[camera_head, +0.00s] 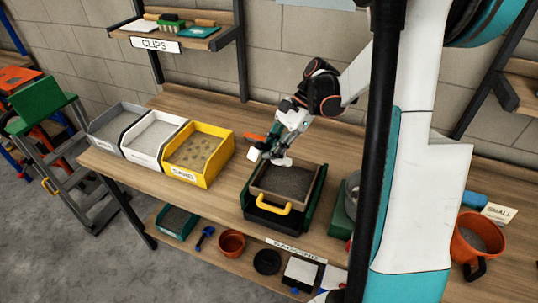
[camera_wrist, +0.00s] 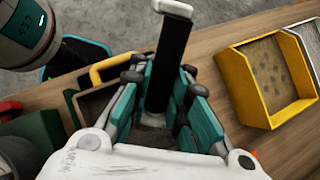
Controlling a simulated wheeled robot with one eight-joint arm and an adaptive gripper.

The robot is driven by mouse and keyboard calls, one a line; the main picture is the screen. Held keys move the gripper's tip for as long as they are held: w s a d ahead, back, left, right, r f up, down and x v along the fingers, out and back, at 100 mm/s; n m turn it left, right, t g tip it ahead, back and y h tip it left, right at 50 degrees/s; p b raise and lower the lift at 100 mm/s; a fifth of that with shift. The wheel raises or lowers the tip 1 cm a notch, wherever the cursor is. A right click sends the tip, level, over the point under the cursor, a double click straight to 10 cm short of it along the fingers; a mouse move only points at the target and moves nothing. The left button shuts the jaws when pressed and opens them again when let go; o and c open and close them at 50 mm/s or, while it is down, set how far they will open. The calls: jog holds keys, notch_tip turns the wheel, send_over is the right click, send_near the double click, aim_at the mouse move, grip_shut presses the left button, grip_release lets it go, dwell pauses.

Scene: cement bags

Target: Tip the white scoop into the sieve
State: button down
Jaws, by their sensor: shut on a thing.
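My gripper (camera_head: 272,151) is shut on the white scoop (camera_head: 283,161), just above the back left part of the sieve. In the wrist view, the scoop's dark handle with its white end (camera_wrist: 173,8) stands between my fingers (camera_wrist: 165,110). The scoop's bowl is mostly hidden, so I cannot tell its tilt or contents. The sieve (camera_head: 308,194) is a wooden-framed box with grey material inside and a yellow handle (camera_head: 270,208) in front. It sits in a green and black stand (camera_head: 262,217). Part of its frame shows in the wrist view (camera_wrist: 88,104).
A yellow bin labelled SAND (camera_head: 200,179), a white bin (camera_head: 143,155) and a grey bin (camera_head: 102,136) stand left of the sieve. A metal pot (camera_head: 352,190) stands close on its right. An orange-handled object (camera_head: 255,137) lies behind my gripper. An orange pot (camera_head: 470,243) stands far right.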

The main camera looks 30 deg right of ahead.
jog(key=shift+d+r+y+b, duration=0.1)
jog(key=shift+d+y+b, duration=0.4)
jog(key=shift+b, duration=0.4)
jog(key=shift+r, duration=0.15)
jog(key=shift+d+r, duration=0.1)
dwell(0.8)
jog(key=shift+a+r+h+p, duration=0.25)
jog(key=shift+a+h+p, duration=0.25)
jog(key=shift+a+p, duration=0.2)
jog(key=a+h+p, duration=0.2)
jog(key=shift+s+r+h, duration=0.1)
jog(key=shift+s+h, duration=0.1)
jog(key=shift+h, duration=0.1)
jog(key=shift+a+h, duration=0.1)
jog(key=shift+h, duration=0.2)
